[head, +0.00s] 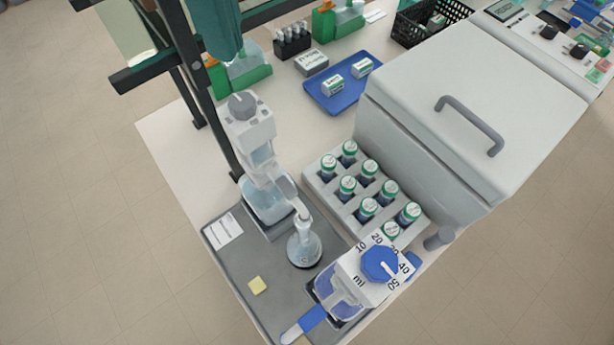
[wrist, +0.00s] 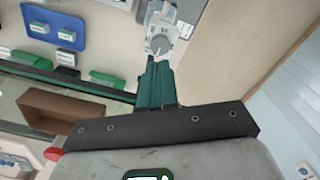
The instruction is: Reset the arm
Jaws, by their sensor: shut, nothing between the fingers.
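My gripper (wrist: 156,66) shows in the wrist view with its two green fingers together and nothing between them. The fingers point toward the far part of the bench, where a clear-and-white dispenser (wrist: 160,35) stands beyond the tips. In the head view a teal piece (head: 222,28) hangs at the top left in front of the rack, in the colour of my fingers; I cannot tell surely that it is my gripper. No object is held.
A vial rack (head: 325,184), blue tray (head: 318,98) and large white box (head: 440,65) stand behind. A dark post (head: 205,90) rises at left.

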